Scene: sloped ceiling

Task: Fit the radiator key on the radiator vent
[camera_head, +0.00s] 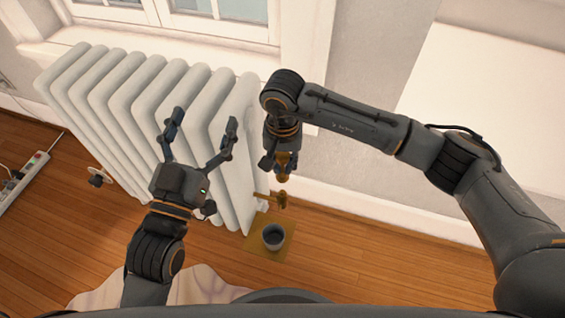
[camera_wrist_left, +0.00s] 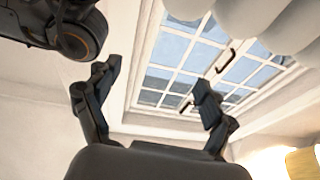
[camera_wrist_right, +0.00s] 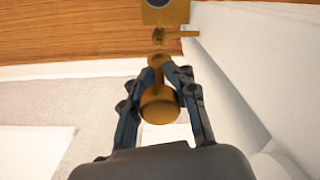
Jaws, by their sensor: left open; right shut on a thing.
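The radiator key (camera_wrist_right: 160,104) is a brass piece with a round knob. My right gripper (camera_wrist_right: 163,68) is shut on it; the key also shows below that gripper in the head view (camera_head: 283,174). The brass radiator vent (camera_head: 283,199) sticks out from the right end of the white radiator (camera_head: 150,110), low down. In the right wrist view the vent (camera_wrist_right: 160,37) lies just beyond the key. The key is above the vent, with a small gap seen in the head view. My left gripper (camera_head: 203,122) is open and empty in front of the radiator.
A dark grey cup (camera_head: 273,237) stands on a brownish mat (camera_head: 253,243) on the floor below the vent. A pale cloth or rug (camera_head: 195,285) lies in front. Wooden floor at right is clear.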

